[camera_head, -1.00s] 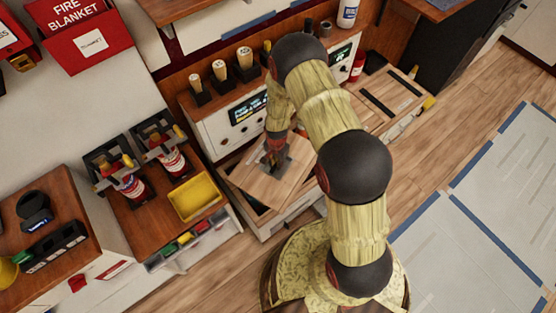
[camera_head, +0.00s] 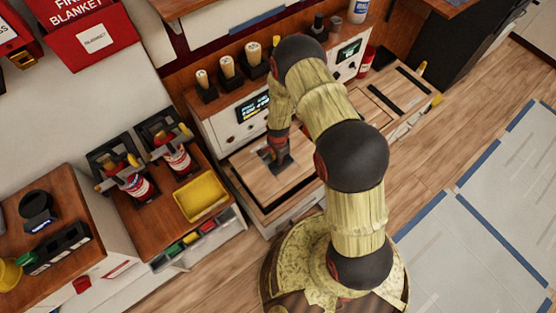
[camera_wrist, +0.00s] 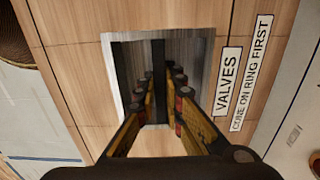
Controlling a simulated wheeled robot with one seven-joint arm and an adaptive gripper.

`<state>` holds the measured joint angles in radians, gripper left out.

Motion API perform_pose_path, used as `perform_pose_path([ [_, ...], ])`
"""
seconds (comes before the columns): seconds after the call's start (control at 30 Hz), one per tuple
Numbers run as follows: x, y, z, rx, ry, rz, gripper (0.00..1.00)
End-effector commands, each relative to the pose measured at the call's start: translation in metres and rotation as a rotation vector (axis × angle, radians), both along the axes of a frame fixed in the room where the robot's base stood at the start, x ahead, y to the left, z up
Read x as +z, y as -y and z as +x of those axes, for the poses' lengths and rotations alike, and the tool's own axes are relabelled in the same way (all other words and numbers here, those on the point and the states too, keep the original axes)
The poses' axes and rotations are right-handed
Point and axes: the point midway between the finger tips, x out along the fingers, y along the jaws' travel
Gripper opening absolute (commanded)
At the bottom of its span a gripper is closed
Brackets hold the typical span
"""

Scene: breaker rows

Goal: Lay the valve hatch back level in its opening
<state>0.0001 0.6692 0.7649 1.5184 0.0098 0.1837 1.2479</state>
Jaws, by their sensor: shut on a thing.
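The valve hatch (camera_head: 262,185) is a light wooden panel over the bench top, its edges roughly in line with the bench. Dark gaps show along its left and front edges, and I cannot tell whether it lies fully flush. My gripper (camera_head: 279,158) comes down onto it from above. My gripper (camera_wrist: 158,75) reaches into this recess and is shut on a dark bar there, the hatch's pull. The fingertips are partly hidden.
A yellow tray (camera_head: 201,196) and red-and-white canisters stand on the wooden counter to the left. A white control panel (camera_head: 232,130) with a display rises behind the hatch. A second bench section (camera_head: 396,90) with dark slots lies to the right.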

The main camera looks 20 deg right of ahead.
Motion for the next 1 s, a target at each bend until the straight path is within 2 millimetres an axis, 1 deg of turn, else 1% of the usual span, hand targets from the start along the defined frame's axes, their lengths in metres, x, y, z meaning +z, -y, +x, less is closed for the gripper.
perform_pose_path([
  [0.17, -0.01, 0.0, 0.002, 0.001, 0.003, 0.0, 0.0],
  [0.6, -0.047, 0.0, 0.001, 0.001, 0.001, -0.001, 0.0],
  [0.8, -0.054, 0.0, 0.002, 0.001, 0.003, 0.0, 0.0],
  [1.0, -0.055, 0.0, 0.002, 0.001, 0.003, 0.0, 0.0],
])
